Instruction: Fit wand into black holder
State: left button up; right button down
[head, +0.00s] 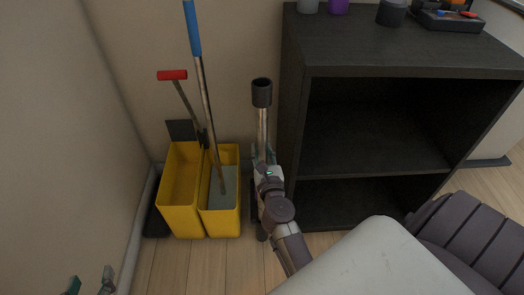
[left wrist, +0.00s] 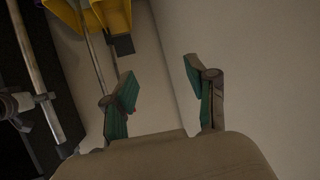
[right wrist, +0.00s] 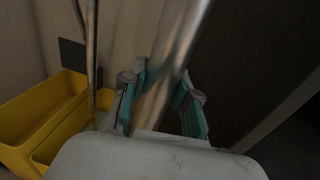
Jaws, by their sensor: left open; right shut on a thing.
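A metal wand (head: 262,130) stands roughly upright between the yellow bucket and the dark shelf. My right gripper (head: 266,165) is shut around its tube, which also shows between the fingers in the right wrist view (right wrist: 170,75). A black cylinder with a dark open top (head: 262,93) is at the wand's upper end; I cannot tell whether it is the holder or part of the wand. The wand's lower end is mostly hidden by my right arm. My left gripper (head: 90,283) is open and empty at the lower left, away from the wand; its spread fingers show in the left wrist view (left wrist: 164,95).
A yellow two-part mop bucket (head: 182,205) stands just left of my right gripper, with a blue-handled mop (head: 193,35) and a red-handled wringer (head: 172,75). A dark open shelf (head: 400,70) stands close on the right, with small items on top. Wooden floor is free at the lower left.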

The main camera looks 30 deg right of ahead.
pick_arm(q)
jog(key=shift+w+r, duration=0.15)
jog(key=shift+r, duration=0.05)
dwell(0.5)
jog(key=shift+w+d+r+t, duration=0.15)
jog(key=shift+w+r+t, duration=0.2)
jog(key=shift+r, duration=0.1)
jog(key=shift+w+d+r+t, duration=0.15)
jog(key=shift+w+r+t, duration=0.05)
jog(key=shift+r+t, duration=0.2)
jog(key=shift+s+b, duration=0.1)
jog(key=shift+b, duration=0.2)
jog(key=shift+d+r, duration=0.1)
jog(key=shift+r, duration=0.1)
notch_tip(320, 180, up, 7)
jog(key=w+d+t+h+b, duration=0.1)
jog(key=t+h, duration=0.1)
jog(key=t, duration=0.2)
jog(key=shift+w+d+t+b, duration=0.15)
jog(key=shift+w+t+b, duration=0.1)
jog(key=shift+t+b, duration=0.15)
dwell(1.4)
jog(key=shift+d+r+t, duration=0.1)
jog(key=shift+r+t, duration=0.25)
jog(key=shift+r, duration=0.15)
dwell(0.5)
